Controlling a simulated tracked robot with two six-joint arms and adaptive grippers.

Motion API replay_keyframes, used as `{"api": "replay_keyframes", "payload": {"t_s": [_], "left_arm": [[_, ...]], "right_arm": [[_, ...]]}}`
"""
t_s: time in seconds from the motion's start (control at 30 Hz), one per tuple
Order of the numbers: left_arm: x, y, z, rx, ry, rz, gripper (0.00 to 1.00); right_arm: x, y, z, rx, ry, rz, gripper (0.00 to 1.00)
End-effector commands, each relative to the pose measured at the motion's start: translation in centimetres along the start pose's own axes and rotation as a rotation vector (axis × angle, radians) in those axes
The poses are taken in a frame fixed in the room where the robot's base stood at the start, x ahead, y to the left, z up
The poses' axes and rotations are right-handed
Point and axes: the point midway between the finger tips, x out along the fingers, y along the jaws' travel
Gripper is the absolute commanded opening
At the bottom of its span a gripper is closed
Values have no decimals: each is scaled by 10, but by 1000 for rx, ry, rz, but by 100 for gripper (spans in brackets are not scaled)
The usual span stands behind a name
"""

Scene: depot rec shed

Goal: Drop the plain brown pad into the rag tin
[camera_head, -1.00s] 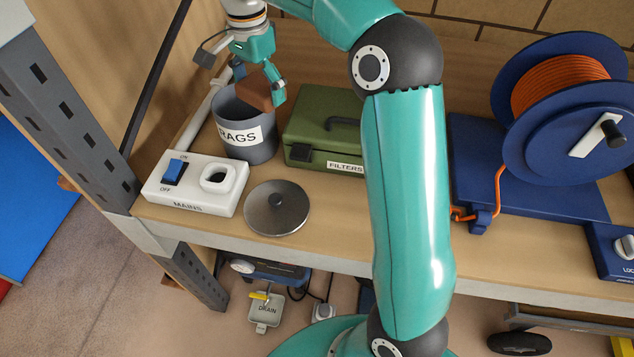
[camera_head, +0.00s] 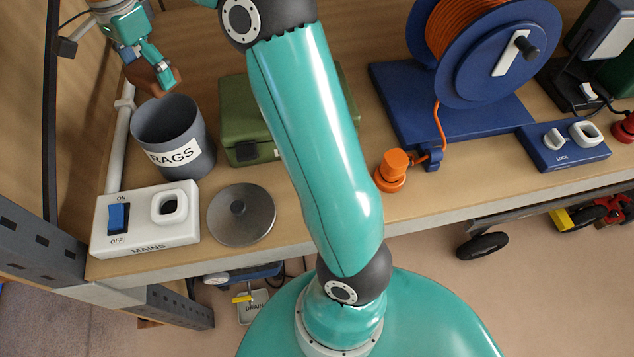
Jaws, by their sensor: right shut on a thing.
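My right gripper (camera_head: 158,78) is at the upper left, shut on the plain brown pad (camera_head: 142,77). The pad is a small brown block, partly hidden by the fingers. In the picture it shows just above the far rim of the rag tin, apart from it; the exact height cannot be told. The rag tin (camera_head: 190,141) is a grey open cylinder with a white RAGS label, upright on the bench. Its round grey lid (camera_head: 242,216) lies flat on the bench in front of it. My left gripper is not in view.
A white MAINS switch box (camera_head: 145,238) stands in front of the tin. A green case (camera_head: 238,112) is to the tin's right, partly behind my arm. A blue reel with orange cable (camera_head: 478,62) and an orange plug (camera_head: 391,171) are further right. A grey post edges the left.

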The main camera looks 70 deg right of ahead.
Motion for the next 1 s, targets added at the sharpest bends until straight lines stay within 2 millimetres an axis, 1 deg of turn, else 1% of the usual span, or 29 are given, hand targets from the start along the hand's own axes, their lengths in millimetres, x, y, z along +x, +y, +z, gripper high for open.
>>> {"api": "replay_keyframes", "payload": {"t_s": [0.03,0.2,0.37,0.67,0.7,0.73,1.0], "left_arm": [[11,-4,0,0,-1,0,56],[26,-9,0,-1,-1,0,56],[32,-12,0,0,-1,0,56],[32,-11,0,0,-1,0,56],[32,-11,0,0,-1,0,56],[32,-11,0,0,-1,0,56],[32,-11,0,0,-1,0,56]], "right_arm": [[13,0,0,0,0,1,60],[30,0,0,-1,0,0,60],[36,0,1,-2,0,0,60],[35,0,1,-2,0,0,60],[35,0,1,-2,0,0,96],[35,0,1,-2,0,0,100],[36,0,0,-2,0,0,100]]}}
